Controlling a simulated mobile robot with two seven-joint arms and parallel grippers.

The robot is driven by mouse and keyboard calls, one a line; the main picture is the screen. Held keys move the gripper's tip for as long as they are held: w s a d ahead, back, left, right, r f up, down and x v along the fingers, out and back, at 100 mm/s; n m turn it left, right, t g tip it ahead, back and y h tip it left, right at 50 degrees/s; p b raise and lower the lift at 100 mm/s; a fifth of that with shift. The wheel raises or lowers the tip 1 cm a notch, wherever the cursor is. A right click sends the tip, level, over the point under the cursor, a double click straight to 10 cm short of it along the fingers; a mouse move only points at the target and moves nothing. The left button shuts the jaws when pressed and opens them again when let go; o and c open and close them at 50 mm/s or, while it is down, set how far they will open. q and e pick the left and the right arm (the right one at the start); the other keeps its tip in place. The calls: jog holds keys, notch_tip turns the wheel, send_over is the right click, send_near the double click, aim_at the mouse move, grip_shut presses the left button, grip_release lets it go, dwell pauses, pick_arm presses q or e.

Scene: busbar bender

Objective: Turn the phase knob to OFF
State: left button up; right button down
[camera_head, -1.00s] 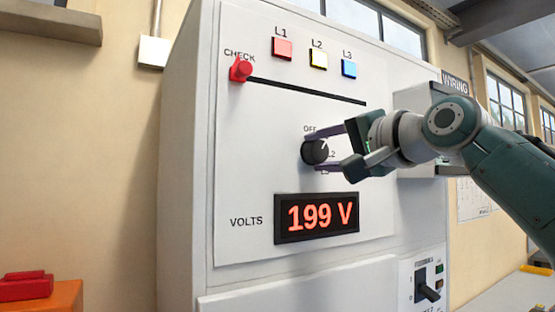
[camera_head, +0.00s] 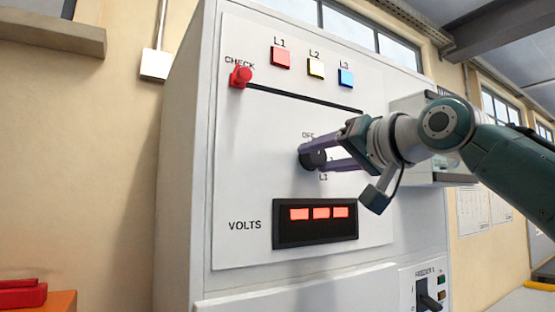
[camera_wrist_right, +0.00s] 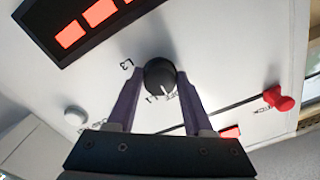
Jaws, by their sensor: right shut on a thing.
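The round black phase knob (camera_head: 316,159) is on the white panel above the voltage display. My right gripper (camera_head: 312,157) is shut on it, with one purple finger on each side. In the right wrist view, the knob (camera_wrist_right: 160,76) sits between the fingertips (camera_wrist_right: 160,72). Its white pointer line aims down and slightly right in that view, towards lettering partly hidden by a finger. In the head view, the OFF label shows just above the knob, and other labels are partly covered by the gripper. My left gripper is not in view.
The voltage display (camera_head: 315,222) shows three red blocks and no readable number. A red check knob (camera_head: 240,77) sits at the upper left of the panel, by a black slot. Red, yellow and blue lamps line the top. A switch (camera_head: 428,294) is at the lower right.

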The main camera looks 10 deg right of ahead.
dwell(0.4)
jog(key=shift+c, duration=1.4)
grip_release()
jog(key=shift+s, duration=0.1)
jog(key=v, duration=0.9)
jog(key=shift+s+d+b, duration=0.15)
jog(key=shift+s+b, duration=0.15)
jog(key=shift+s, duration=0.05)
